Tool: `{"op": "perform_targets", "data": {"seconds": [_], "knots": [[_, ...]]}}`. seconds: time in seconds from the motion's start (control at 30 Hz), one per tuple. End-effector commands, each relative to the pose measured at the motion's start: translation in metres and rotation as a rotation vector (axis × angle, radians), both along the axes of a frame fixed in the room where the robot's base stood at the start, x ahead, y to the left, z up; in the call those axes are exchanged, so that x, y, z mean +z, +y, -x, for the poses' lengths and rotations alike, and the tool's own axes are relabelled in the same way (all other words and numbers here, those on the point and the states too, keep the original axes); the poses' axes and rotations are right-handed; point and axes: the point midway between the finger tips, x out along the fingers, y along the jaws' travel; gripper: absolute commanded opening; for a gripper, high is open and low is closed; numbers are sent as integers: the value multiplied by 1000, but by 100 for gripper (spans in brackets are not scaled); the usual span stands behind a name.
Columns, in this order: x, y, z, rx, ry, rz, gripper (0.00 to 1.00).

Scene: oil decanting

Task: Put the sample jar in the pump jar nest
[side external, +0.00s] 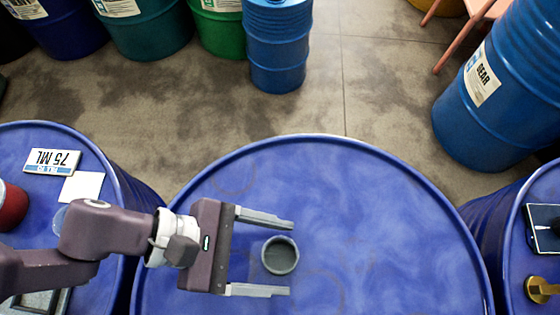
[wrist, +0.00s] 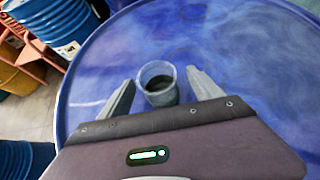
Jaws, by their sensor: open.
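The sample jar (side external: 280,256) is a small clear cup with a grey rim and dark contents. It stands upright on the middle blue drum lid (side external: 390,230). In the wrist view the jar (wrist: 158,86) shows between the two fingers. My gripper (side external: 262,256) is open, with one finger on each side of the jar, and there is a visible gap between the jar and each finger. In the wrist view my gripper (wrist: 163,88) also looks apart from the jar. I cannot make out the pump jar nest for certain in either view.
The left drum top holds a "75 ML" label plate (side external: 52,160), a white square (side external: 82,187) and a red round object (side external: 10,206). The right drum top holds a brass fitting (side external: 541,289) and a dark panel (side external: 543,228). The middle lid is otherwise clear.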

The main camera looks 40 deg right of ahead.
Motion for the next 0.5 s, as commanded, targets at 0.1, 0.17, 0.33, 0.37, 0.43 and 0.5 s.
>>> {"op": "perform_targets", "data": {"seconds": [0.1,0.17,0.33,0.37,0.43,0.5], "knots": [[-6,-17,16,-4,2,0,74],[-11,-22,20,-2,2,0,74],[-14,-26,23,1,1,-1,74],[-14,-26,23,1,1,-1,74],[-14,-26,23,1,1,-1,74],[-14,-26,23,0,0,0,60]]}}
